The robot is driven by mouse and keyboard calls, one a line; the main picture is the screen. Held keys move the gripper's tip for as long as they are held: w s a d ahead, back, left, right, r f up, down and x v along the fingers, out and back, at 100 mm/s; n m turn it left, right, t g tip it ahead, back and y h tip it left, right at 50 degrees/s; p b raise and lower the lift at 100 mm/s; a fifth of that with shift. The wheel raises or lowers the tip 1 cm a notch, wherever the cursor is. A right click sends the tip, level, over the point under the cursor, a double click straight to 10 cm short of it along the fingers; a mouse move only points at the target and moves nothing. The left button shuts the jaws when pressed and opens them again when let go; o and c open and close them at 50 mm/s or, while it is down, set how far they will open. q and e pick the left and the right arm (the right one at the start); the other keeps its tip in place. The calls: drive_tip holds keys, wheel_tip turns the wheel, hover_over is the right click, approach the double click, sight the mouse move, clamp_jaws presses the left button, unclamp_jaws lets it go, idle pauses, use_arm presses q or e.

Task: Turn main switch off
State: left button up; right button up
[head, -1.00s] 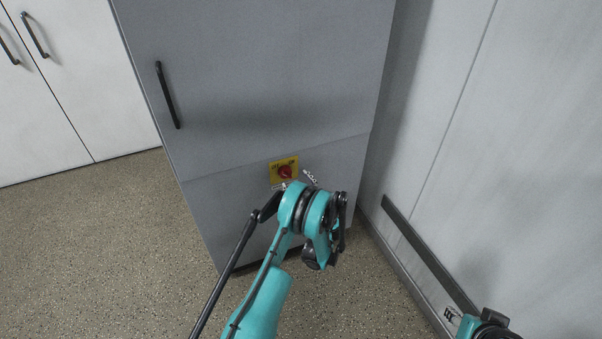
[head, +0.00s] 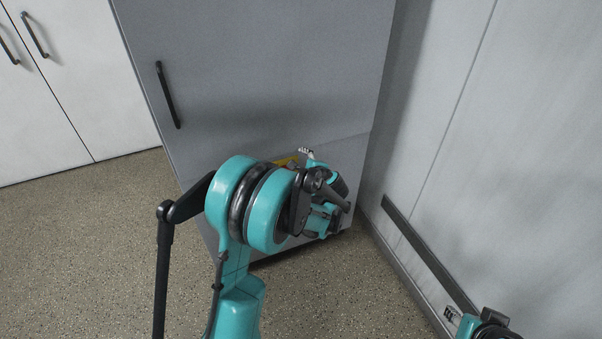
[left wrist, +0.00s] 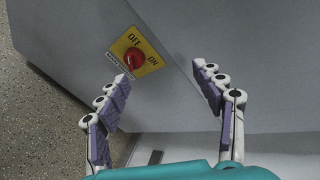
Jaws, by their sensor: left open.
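The main switch is a red knob (left wrist: 134,60) on a yellow plate (left wrist: 152,50) marked OFF and ON, on the grey cabinet front. In the left wrist view the knob lies beyond the fingertips, toward the left finger. Which mark it points to is hard to tell. My left gripper (left wrist: 163,77) is open and empty, its fingers spread either side of bare cabinet face. In the head view it shows small (head: 306,152), and my arm hides the knob and most of the yellow plate (head: 286,160). My right gripper (head: 452,315) shows only partly at the bottom right.
The grey cabinet (head: 260,70) has a black vertical handle (head: 167,95) on its upper door. White cupboards (head: 50,90) stand at the left. A pale wall with a dark rail (head: 425,255) is close on the right. Speckled floor (head: 90,250) is clear at the left.

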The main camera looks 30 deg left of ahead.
use_arm(q)
drive_tip(key=s+d+r+n+h, duration=0.2)
drive_tip(key=s+d+r+n, duration=0.2)
drive_tip(key=s, duration=0.3)
drive_tip(key=shift+s+r+g+h, duration=0.35)
drive_tip(key=shift+r+g+h, duration=0.05)
drive_tip(key=s+d+n+h, duration=0.3)
drive_tip(key=s+d, duration=0.3)
drive_tip(key=s, duration=0.5)
drive_tip(key=s+d+n+h, duration=0.3)
drive_tip(key=s+d+n, duration=0.3)
drive_tip(key=s, duration=0.5)
drive_tip(key=shift+s+d+h, duration=0.25)
drive_tip(key=shift+d+h, duration=0.05)
drive_tip(key=shift+d, duration=0.3)
